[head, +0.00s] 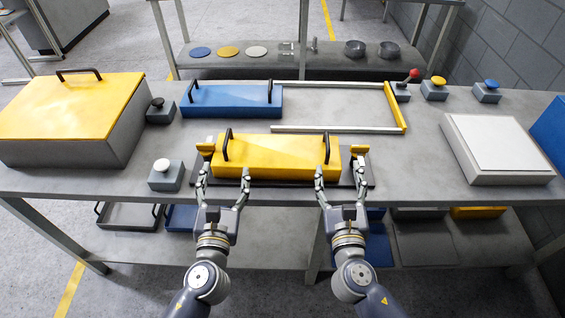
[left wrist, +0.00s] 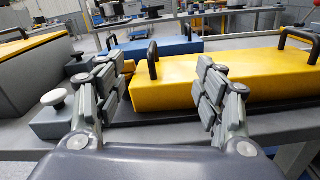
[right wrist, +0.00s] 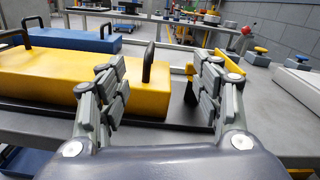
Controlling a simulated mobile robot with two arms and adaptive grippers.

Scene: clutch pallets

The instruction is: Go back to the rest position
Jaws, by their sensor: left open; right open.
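My left gripper (head: 222,186) is open and empty at the front left of the yellow pallet (head: 275,157). My right gripper (head: 340,187) is open and empty at its front right. The yellow pallet has two black handles and lies on a dark base plate (head: 262,182) with yellow end stops. In the left wrist view the pallet (left wrist: 165,92) is beyond the open fingers (left wrist: 155,95), with a black handle between them. In the right wrist view the pallet (right wrist: 50,80) is beyond and left of the open fingers (right wrist: 165,95). I see no finger closed on a handle.
A large grey box with a yellow lid (head: 70,105) stands at the left. A blue pallet (head: 232,101) and a rail frame (head: 340,129) lie behind. Push buttons (head: 165,175) stand around, and a grey-white box (head: 498,148) is at right. A shelf with more pallets (head: 130,216) runs below.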

